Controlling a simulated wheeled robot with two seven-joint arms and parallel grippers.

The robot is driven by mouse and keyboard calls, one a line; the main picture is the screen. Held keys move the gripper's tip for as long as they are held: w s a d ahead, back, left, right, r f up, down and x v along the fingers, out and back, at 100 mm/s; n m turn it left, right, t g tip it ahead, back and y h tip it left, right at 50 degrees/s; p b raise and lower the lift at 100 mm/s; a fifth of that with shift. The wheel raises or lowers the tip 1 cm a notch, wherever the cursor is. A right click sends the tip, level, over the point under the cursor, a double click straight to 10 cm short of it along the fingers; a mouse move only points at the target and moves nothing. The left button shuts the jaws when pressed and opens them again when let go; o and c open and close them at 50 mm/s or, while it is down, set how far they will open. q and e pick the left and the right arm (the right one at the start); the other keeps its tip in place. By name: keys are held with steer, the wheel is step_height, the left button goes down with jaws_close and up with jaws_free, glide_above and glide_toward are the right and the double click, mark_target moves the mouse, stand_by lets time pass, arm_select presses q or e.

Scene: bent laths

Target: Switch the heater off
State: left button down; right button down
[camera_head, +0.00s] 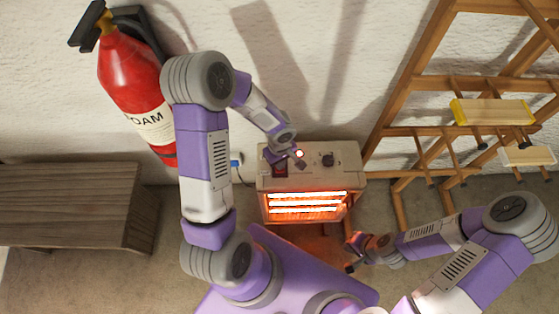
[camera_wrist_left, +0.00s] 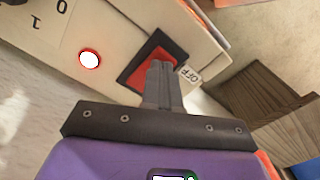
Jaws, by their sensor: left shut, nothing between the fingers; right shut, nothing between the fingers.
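The heater (camera_head: 265,183) is a beige box against the wall with glowing orange bars (camera_head: 305,203) on its front. On its top are a red rocker switch (camera_head: 280,171) in a black frame, a lit round lamp (camera_head: 299,153) and a dark knob (camera_head: 327,160). In the left wrist view, my shut left gripper (camera_wrist_left: 160,66) has its fingertips over the red switch (camera_wrist_left: 153,58), partly hiding it; I cannot tell whether they touch. An OFF label (camera_wrist_left: 190,75) is beside the switch, and the lamp (camera_wrist_left: 90,60) is lit. My right gripper (camera_head: 351,252) is shut and empty, low in front of the heater.
A red fire extinguisher (camera_head: 130,75) is at the left by the wall. A dark wooden bench (camera_head: 70,205) stands left of the heater. A wooden rack (camera_head: 400,95) with blocks is at the right. A blue plug (camera_head: 236,159) is on the wall left of the heater.

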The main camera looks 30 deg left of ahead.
arm_select(q)
steer(key=shift+f+b, duration=0.4)
steer(key=shift+f, duration=0.3)
steer(key=shift+r, duration=0.1)
steer(key=shift+r+p, duration=2.25)
steer(key=shift+r, duration=1.25)
steer(key=s+d+f+m+h+p, duration=0.2)
steer(key=s+d+f+m, duration=0.1)
steer(key=s+d+m, duration=0.1)
steer(key=s+d+f+m+h+p, duration=0.2)
steer(key=s+d+f+m, duration=0.2)
steer(key=d, duration=0.5)
steer(key=shift+s+f+m+t+p, duration=0.35)
steer(key=shift+s+m, duration=0.35)
steer(key=shift+s, duration=0.7)
